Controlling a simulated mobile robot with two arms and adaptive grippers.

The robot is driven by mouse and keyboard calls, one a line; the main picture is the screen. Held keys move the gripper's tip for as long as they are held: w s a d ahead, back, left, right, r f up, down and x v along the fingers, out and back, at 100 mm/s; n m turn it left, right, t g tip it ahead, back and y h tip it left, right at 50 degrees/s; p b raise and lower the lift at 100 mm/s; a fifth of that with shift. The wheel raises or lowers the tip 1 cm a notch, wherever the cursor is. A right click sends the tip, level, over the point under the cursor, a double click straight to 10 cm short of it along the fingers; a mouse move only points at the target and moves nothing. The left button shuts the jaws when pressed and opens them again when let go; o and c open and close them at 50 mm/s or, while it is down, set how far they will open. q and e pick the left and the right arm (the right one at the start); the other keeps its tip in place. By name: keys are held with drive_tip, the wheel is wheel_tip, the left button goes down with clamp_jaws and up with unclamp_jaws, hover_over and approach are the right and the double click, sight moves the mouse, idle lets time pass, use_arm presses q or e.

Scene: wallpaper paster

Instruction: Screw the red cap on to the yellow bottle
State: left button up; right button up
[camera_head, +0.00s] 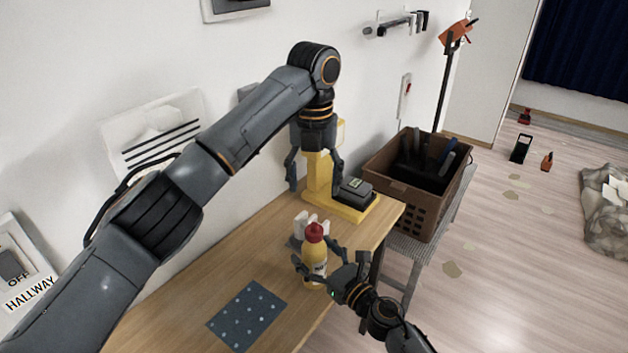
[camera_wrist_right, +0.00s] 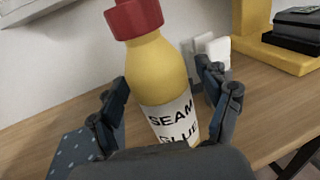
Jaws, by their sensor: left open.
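The yellow bottle (camera_head: 314,269), labelled "SEAM GLUE", stands on the wooden table near its right edge. It also shows large in the right wrist view (camera_wrist_right: 150,72). The red cap (camera_head: 314,232) sits on the bottle's top; in the right wrist view the cap (camera_wrist_right: 134,17) is cut off by the top edge. How tight it sits cannot be seen. My right gripper (camera_head: 315,264) has its fingers on either side of the bottle's body; whether both touch it is unclear. My left gripper (camera_head: 314,172) is open and empty, pointing down above and behind the bottle, near the yellow stand.
The yellow stand (camera_head: 320,178) with a black device (camera_head: 355,190) stands at the table's back right. A white object (camera_head: 302,224) is close behind the bottle. A dark dotted sheet (camera_head: 247,316) lies at the front. A brown crate (camera_head: 385,180) stands beyond the table.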

drive_tip(key=v, duration=1.2)
idle(0.3)
